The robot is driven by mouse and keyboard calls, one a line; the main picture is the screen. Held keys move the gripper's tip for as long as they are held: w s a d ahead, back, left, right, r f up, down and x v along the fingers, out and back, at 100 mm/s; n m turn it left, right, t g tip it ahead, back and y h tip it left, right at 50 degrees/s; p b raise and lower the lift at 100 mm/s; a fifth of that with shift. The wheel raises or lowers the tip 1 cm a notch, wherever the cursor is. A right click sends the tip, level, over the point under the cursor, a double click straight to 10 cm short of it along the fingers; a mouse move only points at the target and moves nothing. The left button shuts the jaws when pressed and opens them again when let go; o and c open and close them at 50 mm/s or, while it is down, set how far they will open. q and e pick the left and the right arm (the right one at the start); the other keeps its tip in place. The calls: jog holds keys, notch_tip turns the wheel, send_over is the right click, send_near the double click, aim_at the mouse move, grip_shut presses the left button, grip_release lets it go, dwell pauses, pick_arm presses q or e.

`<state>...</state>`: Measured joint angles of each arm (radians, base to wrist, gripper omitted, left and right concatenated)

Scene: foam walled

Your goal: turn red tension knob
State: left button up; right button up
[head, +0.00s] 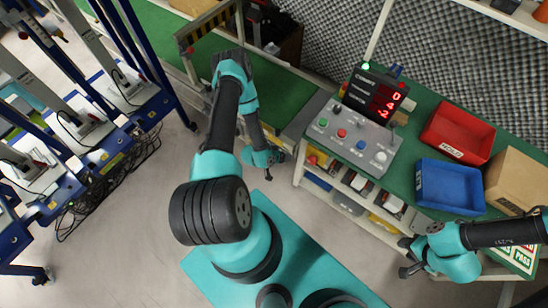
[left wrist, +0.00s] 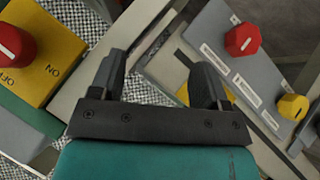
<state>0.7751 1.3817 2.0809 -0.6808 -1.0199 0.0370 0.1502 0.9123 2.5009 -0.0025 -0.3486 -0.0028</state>
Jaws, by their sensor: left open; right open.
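In the left wrist view, a red knob (left wrist: 243,39) stands on a grey labelled panel at the upper right, with a yellow knob (left wrist: 293,106) lower right. Another red knob (left wrist: 12,45) sits on a yellow ON/OFF box (left wrist: 50,55) at the left. My left gripper (left wrist: 157,78) is open and empty between them, touching neither. In the head view, a red knob (head: 341,133) is on the grey control panel (head: 350,122) among green, blue and white ones. The labels are too small to tell which knob is tension. My right gripper (head: 405,257) is open and empty, below the blue bin.
A display (head: 377,97) with red digits 0, 4 and -2 stands behind the panel. A red bin (head: 457,132), blue bin (head: 450,187) and cardboard box (head: 515,180) occupy the bench's right. A blue rack (head: 75,150) with cables stands left.

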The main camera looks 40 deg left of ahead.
pick_arm(q)
jog(key=s+a+f+n+t+y, duration=0.2)
jog(key=s+f+t, duration=0.2)
jog(key=s, duration=0.4)
jog(key=s+a+f+n+t+y, duration=0.2)
jog(key=s+f+n+t+y, duration=0.1)
jog(key=s+f, duration=0.4)
jog(key=shift+s+a+f+t, duration=0.2)
jog(key=shift+s+a+t, duration=0.3)
jog(key=shift+t, duration=0.4)
jog(key=w+a, duration=0.1)
jog(key=w, duration=1.6)
jog(key=shift+w, duration=0.15)
jog(key=c, duration=0.9)
jog(key=shift+c, duration=0.2)
